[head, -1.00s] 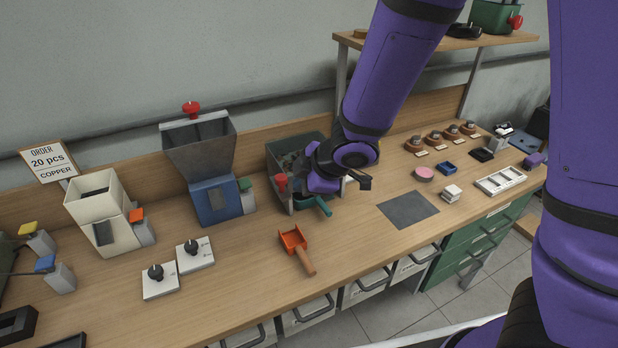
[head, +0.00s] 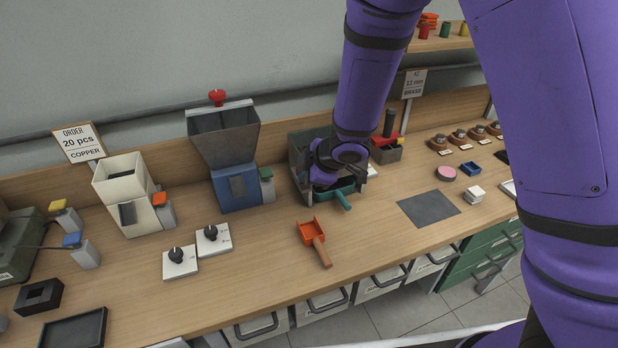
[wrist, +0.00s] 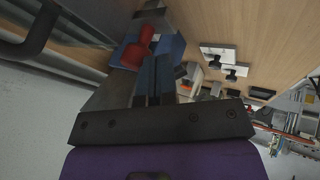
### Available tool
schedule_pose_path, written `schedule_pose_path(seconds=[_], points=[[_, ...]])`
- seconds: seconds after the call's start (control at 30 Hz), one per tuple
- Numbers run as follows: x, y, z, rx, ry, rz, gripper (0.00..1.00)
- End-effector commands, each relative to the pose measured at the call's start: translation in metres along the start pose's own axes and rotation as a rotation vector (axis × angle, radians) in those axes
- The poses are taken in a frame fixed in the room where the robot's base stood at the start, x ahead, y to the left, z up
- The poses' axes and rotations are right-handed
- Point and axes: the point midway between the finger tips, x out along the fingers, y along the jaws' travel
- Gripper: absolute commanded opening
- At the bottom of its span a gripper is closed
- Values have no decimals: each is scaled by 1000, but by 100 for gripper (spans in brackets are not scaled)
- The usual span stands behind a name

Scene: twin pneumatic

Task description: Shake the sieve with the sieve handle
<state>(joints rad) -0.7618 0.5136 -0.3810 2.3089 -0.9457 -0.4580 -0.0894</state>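The grey-green box (head: 299,153), which I take to hold the sieve, stands at the back middle of the bench. My gripper (head: 338,178) is over its front in the head view and hides much of it. A teal handled piece (head: 343,199) sticks out below my gripper. Finger opening and contact with the handle are unclear.
The blue hopper (head: 237,190) with a red knob stands close to the left of the box. An orange scoop (head: 312,232) lies in front. A dark mat (head: 428,208) and a pink disc (head: 446,173) lie to the right. Bench space in front of the box is mostly clear.

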Motion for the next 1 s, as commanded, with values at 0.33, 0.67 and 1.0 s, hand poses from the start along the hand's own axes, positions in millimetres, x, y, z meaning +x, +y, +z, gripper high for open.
schedule_pose_path(seconds=[0.33,0.67,1.0], points=[[2,5,0,2,0,2,0],[23,39,-5,1,0,1,0],[32,53,-9,-1,0,1,0]])
